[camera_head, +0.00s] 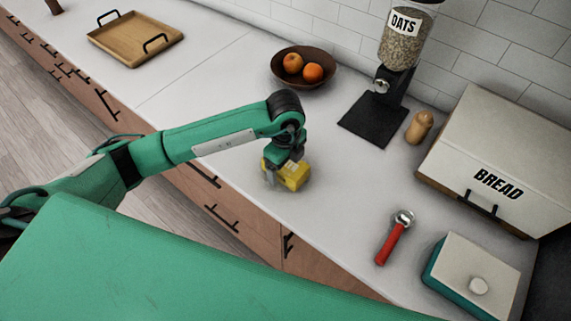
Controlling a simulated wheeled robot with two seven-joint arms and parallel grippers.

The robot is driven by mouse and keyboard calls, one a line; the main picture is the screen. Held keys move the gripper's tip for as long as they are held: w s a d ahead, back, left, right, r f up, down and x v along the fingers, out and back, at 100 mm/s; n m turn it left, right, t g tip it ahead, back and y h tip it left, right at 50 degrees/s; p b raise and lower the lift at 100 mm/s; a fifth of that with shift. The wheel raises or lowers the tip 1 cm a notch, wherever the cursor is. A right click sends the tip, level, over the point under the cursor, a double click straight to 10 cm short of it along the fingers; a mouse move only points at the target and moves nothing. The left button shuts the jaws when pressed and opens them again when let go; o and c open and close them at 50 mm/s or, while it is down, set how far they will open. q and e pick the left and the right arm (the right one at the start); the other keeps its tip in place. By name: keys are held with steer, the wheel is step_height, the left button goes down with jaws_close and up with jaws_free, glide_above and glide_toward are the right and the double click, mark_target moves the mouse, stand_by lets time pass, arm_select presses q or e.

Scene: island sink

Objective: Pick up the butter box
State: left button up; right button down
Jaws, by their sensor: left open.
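The butter box (294,177) is a small yellow box on the white countertop, near its front edge. My left gripper (279,177) is directly over and around the box, pointing down, with a finger showing at the box's left side. It is open, and I cannot tell whether its fingers touch the box. The gripper hides the back and upper left part of the box. My right gripper is not in view.
A brown fruit bowl (275,70) and an oats dispenser (402,50) stand behind. A bread box (500,150), a peanut-shaped object (419,127), a red-handled tool (392,241) and a teal lidded container (472,277) are to the right. A wooden tray (112,45) lies far left.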

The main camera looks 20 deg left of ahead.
arm_select(q)
steer(key=c, duration=1.2)
steer(key=shift+r, duration=0.15)
